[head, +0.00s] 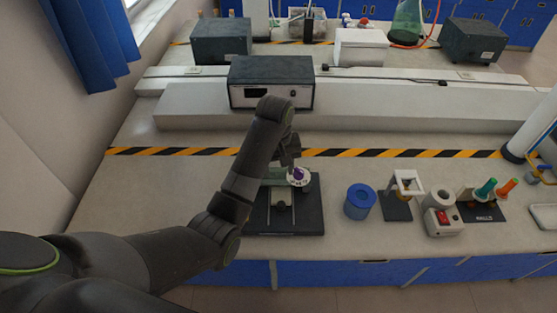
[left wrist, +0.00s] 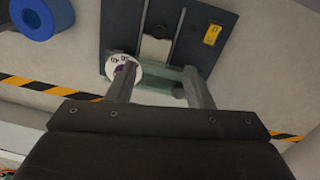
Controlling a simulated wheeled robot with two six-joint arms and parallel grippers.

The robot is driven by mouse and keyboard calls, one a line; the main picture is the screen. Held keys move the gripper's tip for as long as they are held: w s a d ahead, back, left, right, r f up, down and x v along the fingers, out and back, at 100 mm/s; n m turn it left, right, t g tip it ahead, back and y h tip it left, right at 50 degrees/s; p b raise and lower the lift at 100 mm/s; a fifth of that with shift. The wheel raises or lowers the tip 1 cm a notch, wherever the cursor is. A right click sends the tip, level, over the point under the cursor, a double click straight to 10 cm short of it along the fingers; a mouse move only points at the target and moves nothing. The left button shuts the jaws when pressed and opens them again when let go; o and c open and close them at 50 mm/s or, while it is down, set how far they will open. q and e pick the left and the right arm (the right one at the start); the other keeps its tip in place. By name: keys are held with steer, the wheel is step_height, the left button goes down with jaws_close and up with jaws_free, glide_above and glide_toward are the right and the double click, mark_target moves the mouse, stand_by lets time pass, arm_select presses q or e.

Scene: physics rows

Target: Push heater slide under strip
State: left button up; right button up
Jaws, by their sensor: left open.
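A black base plate (head: 312,219) lies on the bench with a pale slide piece (head: 281,196) along its middle. A white disc with a purple centre (head: 299,176) and a greenish clear bar (head: 275,181) sit at its far side. My left gripper (head: 290,157) is over that far side. In the left wrist view my left gripper (left wrist: 160,68) is open, its fingers apart over the clear bar (left wrist: 160,80), one finger overlapping the white disc (left wrist: 121,68). I cannot tell whether they touch. The pale slide (left wrist: 155,48) lies beyond the fingertips. No strip is clearly identifiable.
To the right stand a blue ring (head: 360,201), a small white frame on a black base (head: 397,206), a white unit with a red switch (head: 443,220) and a holder with green and orange handles (head: 482,209). A dark instrument box (head: 271,82) stands on the raised shelf behind.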

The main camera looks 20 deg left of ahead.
arm_select(q)
steer(key=shift+r, duration=0.3)
steer(key=shift+f, duration=0.1)
steer(key=shift+c, duration=0.9)
steer(key=s+d+f+n+h, duration=0.1)
steer(key=f, duration=0.2)
steer(key=s+d+f+n+t+h+b, duration=0.1)
steer(key=f, duration=0.2)
steer(key=s+d+f+n+t+h, duration=0.1)
steer(key=f, duration=0.1)
steer(key=shift+d+f+n, duration=0.2)
steer(key=shift+f+n, duration=0.2)
jaws_close()
steer(key=n+t+b, duration=0.5)
steer(key=n+t, duration=0.7)
steer(key=n, duration=1.3)
glide_toward(279, 208)
steer(key=shift+y, duration=0.4)
steer(key=x, duration=0.2)
steer(key=b+x, duration=0.1)
steer(key=x, duration=0.2)
steer(key=shift+w+d+f, duration=0.2)
steer(key=shift+d, duration=0.1)
steer(key=shift+w+d, duration=0.1)
steer(key=shift+w, duration=0.4)
